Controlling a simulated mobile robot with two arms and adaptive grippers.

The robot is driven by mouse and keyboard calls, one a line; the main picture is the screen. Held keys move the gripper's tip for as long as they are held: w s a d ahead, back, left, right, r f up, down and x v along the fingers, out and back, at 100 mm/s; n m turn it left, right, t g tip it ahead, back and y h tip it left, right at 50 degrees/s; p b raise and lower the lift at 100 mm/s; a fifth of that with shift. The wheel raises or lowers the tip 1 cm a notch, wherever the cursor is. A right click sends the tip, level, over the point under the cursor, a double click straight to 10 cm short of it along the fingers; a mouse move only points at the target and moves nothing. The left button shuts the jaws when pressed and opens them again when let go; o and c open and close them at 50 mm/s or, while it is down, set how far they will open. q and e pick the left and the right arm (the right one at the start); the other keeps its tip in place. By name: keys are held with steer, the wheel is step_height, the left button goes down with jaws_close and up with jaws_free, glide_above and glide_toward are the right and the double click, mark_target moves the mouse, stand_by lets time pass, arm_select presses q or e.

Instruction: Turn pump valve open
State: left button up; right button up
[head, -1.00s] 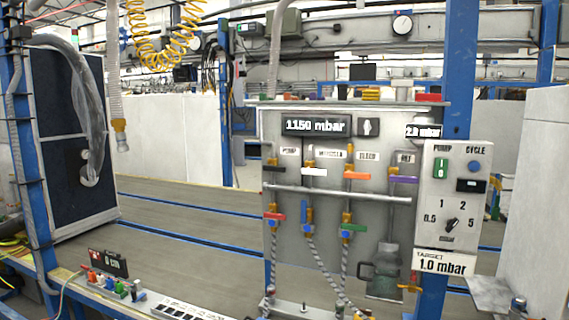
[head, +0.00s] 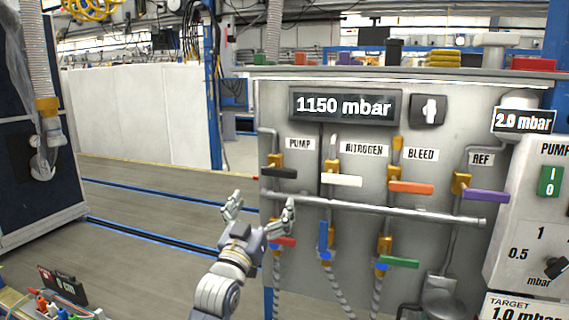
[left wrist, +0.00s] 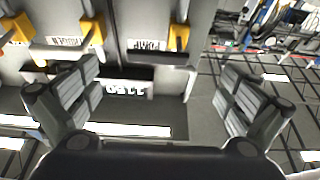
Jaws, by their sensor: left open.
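The pump valve (head: 279,172) has a black handle lying horizontal under the PUMP label (head: 300,144) at the left of the grey panel (head: 340,272). My left gripper (head: 261,207) is open and empty, in front of the panel's left edge and a little below the pump valve. In the left wrist view, which is upside down, the black pump handle (left wrist: 158,59) lies between the spread fingers of the left gripper (left wrist: 160,78), apart from them. My right gripper is not in view.
Beside the pump handle are a white nitrogen handle (head: 342,180), an orange bleed handle (head: 411,187) and a purple REF handle (head: 485,195). A horizontal pipe (head: 380,208) runs below them. The pressure display (head: 344,105) reads 1150 mbar. Free room lies left of the panel.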

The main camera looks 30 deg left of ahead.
mark_target(277, 171)
arm_select(q)
steer(key=x, duration=0.3)
steer(key=r+p+x, duration=0.1)
steer(key=x, duration=0.2)
steer(key=p+x, duration=0.1)
steer(key=x, duration=0.2)
steer(key=shift+d+r, duration=0.1)
steer(key=shift+r, duration=0.4)
steer(key=shift+w+r+p, duration=0.1)
steer(key=shift+w+p, duration=0.15)
steer(key=shift+p, duration=0.05)
steer(key=shift+w, duration=0.2)
steer(key=shift+c, duration=1.3)
steer(key=shift+s, duration=0.1)
steer(key=c, duration=1.2)
steer(key=shift+a, duration=0.2)
steer(key=shift+c, duration=0.3)
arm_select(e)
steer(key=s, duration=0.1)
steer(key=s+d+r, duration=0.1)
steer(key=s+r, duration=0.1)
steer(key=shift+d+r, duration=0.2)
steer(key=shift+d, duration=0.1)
